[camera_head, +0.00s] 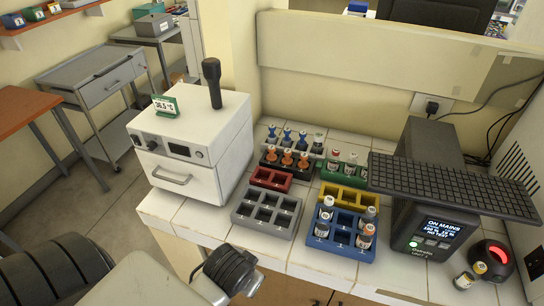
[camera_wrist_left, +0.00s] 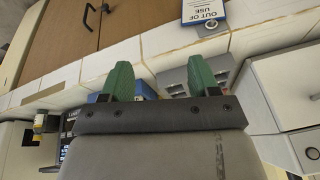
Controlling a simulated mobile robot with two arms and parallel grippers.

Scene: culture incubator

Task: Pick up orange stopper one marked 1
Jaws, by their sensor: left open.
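Three orange stoppers stand upright in a row in a dark rack (camera_head: 263,164) in the middle of the tiled bench: left (camera_head: 270,154), middle (camera_head: 287,157) and right (camera_head: 303,160). Their numbers are too small to read, so I cannot tell which is marked 1. My left gripper (camera_wrist_left: 160,76) is open, with two green fingers apart and nothing seen between them. Its fingers do not show in the head view, where my arm is at the bottom, in front of the bench. The orange stoppers do not show in the left wrist view. My right gripper is not in view.
Behind the orange stoppers is a rack with blue stoppers (camera_head: 286,136). In front are red (camera_head: 270,179), grey (camera_head: 243,216), yellow (camera_head: 345,199) and blue racks (camera_head: 322,243).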

